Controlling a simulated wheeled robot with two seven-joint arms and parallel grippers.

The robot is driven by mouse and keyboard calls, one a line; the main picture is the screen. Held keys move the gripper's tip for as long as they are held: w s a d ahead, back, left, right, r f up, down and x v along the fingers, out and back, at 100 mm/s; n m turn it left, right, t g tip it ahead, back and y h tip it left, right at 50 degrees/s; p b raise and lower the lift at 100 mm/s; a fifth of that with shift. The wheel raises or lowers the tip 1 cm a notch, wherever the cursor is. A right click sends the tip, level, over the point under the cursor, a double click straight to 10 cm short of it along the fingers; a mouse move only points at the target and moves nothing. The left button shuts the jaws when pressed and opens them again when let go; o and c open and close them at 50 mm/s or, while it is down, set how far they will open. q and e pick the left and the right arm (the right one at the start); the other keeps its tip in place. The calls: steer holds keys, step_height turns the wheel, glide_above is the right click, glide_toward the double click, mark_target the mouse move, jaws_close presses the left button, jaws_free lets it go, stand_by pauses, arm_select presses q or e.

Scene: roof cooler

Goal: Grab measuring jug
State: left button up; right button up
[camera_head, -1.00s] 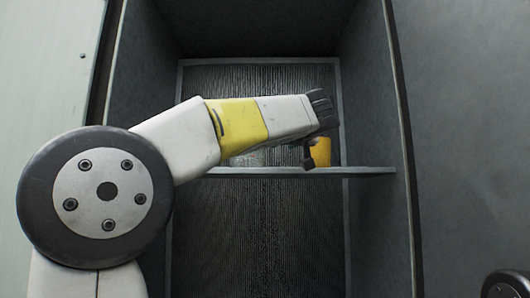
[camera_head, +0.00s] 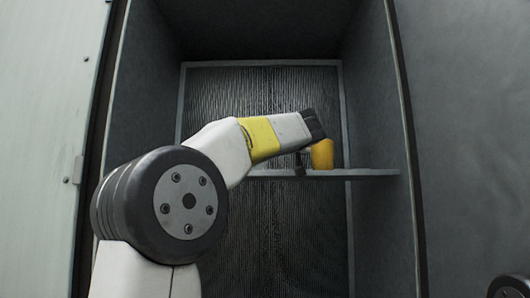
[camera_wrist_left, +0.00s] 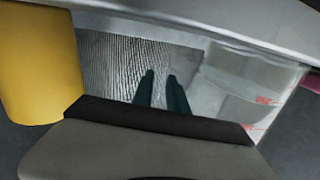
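The measuring jug (camera_wrist_left: 240,88) is clear with red markings and shows on the right side in the left wrist view. In the head view it cannot be made out; my left arm covers part of the shelf. My left gripper (camera_wrist_left: 161,76) has two dark fingers with a narrow empty gap between them. They are beside the jug, and nothing is held. In the head view the left hand (camera_head: 302,160) is at the shelf, its fingers mostly hidden. My right gripper is not in view.
A yellow-orange cylindrical container (camera_head: 322,154) stands on the shelf (camera_head: 350,172), close beside the left hand; it is large at left in the left wrist view (camera_wrist_left: 40,60). A red object (camera_wrist_left: 312,82) shows at that view's right edge. Cabinet side walls (camera_head: 375,110) enclose the space.

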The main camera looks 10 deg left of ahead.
arm_select(q)
jaws_close()
stand_by(0.9)
steer(key=shift+r, duration=0.2)
stand_by(0.4)
steer(key=shift+r, duration=4.65)
